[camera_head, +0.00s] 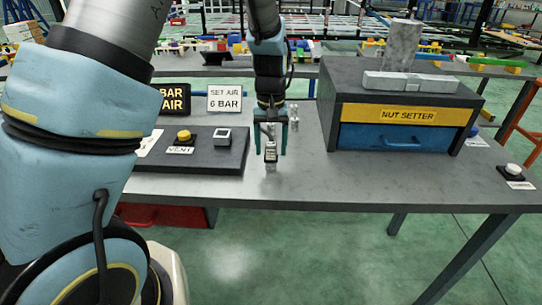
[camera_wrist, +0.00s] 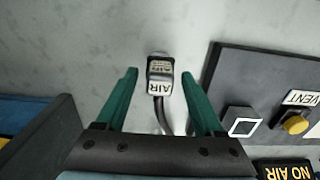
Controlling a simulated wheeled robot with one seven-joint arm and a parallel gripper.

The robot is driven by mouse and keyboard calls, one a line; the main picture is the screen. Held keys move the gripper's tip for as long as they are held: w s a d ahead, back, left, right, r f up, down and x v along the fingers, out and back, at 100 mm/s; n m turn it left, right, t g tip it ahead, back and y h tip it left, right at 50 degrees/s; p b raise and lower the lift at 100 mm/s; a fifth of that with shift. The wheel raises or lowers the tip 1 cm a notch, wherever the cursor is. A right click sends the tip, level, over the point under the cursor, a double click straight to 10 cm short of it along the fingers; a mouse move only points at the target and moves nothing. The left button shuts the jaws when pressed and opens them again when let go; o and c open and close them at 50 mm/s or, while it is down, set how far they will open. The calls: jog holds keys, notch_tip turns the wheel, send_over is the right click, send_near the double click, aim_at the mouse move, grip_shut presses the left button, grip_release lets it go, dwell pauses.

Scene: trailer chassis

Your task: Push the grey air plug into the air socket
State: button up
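The grey air plug (camera_head: 270,152) is a small block with a dark top and a white AIR label. It stands at the table's front, right of the dark panel. The wrist view shows the plug (camera_wrist: 160,75) between my fingertips, with a dark cable running from it. My gripper (camera_head: 270,147) points down over the plug; its teal fingers are open, with gaps on both sides of the plug in the wrist view (camera_wrist: 160,76). A grey block with a white-framed square (camera_head: 222,137) sits on the panel; I cannot tell whether it is the air socket.
The dark panel (camera_head: 205,160) carries a yellow VENT button (camera_head: 184,136). Behind it stand a dark BAR/AIR display (camera_head: 174,98) and a SET AIR 6 BAR sign (camera_head: 224,98). The NUT SETTER cabinet (camera_head: 400,115) stands to the right. The table front (camera_head: 330,180) is clear.

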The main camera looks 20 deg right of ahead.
jog(key=c, duration=1)
grip_shut()
jog(key=shift+r, duration=0.15)
